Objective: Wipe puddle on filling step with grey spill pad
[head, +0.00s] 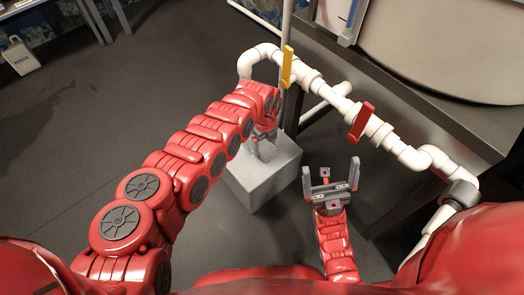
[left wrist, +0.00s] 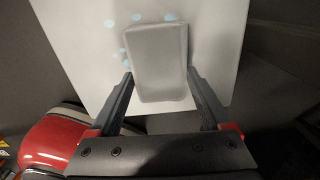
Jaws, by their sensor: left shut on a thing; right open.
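The filling step (head: 278,172) is a light grey block on the floor in the middle of the head view. Its pale top (left wrist: 72,32) fills the upper part of the left wrist view. The grey spill pad (left wrist: 157,60) is a rounded slab between my left fingers. My left gripper (left wrist: 160,78) is shut on the pad, over the step top. In the head view my left gripper (head: 263,147) is partly hidden by its arm. Pale blue puddle spots (left wrist: 136,18) show around the pad's far and left edges. My right gripper (head: 332,176) is open and empty, right of the step.
White pipes (head: 316,85) with a yellow valve handle (head: 287,67) and a red valve handle (head: 361,121) run behind and to the right of the step. A large round tank (head: 440,45) stands at upper right. A white jug (head: 19,56) is at far left. The dark floor left is clear.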

